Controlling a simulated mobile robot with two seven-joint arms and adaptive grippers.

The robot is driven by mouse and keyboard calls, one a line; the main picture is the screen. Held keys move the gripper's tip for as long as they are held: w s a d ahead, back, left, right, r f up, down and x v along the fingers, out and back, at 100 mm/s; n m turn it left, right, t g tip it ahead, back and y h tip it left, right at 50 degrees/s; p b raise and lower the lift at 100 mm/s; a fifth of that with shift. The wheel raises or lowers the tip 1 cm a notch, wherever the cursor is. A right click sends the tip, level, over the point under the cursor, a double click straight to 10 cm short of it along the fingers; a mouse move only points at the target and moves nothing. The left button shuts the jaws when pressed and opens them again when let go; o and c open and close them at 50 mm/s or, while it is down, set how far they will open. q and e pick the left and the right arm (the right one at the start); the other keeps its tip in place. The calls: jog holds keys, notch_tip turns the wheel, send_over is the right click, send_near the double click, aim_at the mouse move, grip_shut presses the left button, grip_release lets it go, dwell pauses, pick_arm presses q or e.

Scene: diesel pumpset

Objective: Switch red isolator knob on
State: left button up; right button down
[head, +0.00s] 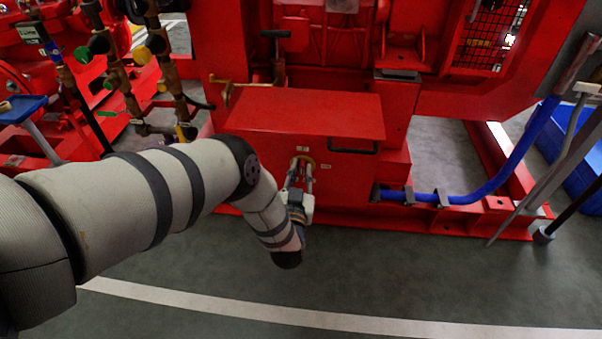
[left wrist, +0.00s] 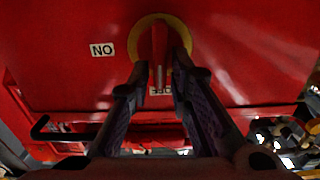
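The red isolator knob (left wrist: 160,45) sits on a yellow round plate (left wrist: 137,40) on the front of a red box. Its bar runs upright in the left wrist view, in line with the partly covered OFF label (left wrist: 160,91). The ON label (left wrist: 102,49) reads upside down to the left. My left gripper (left wrist: 162,62) is open, with one finger on each side of the knob and a small gap visible on both sides. In the head view the left gripper (head: 301,170) reaches the yellow plate (head: 305,160); the knob is mostly hidden there. My right gripper is out of view.
The red box (head: 300,112) has a black handle (head: 353,150) right of the knob. A blue hose (head: 490,190) runs at right. Valves and pipes (head: 140,55) stand at left. The grey floor (head: 400,275) in front is clear.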

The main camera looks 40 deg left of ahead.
pick_arm(q)
grip_shut()
jog(key=shift+m, duration=0.3)
jog(key=m, duration=0.3)
jog(key=shift+w+d+f+m, duration=0.15)
jog(key=shift+d+m, duration=0.15)
jog(key=m, duration=0.4)
jog(key=shift+w+d+f+m+b, duration=0.1)
jog(key=shift+d+f+m+b, duration=0.1)
jog(key=shift+f+m+b, duration=0.1)
jog(key=shift+d+f+m+b, duration=0.15)
jog(key=shift+m+b, duration=0.2)
jog(key=shift+m, duration=1.1)
jog(key=shift+a+f+m+b, duration=0.15)
jog(key=shift+m+b, duration=0.25)
jog(key=shift+m, duration=1)
jog(key=shift+d+f+m+b, duration=0.15)
jog(key=shift+m+b, duration=0.2)
jog(key=shift+m, duration=1.1)
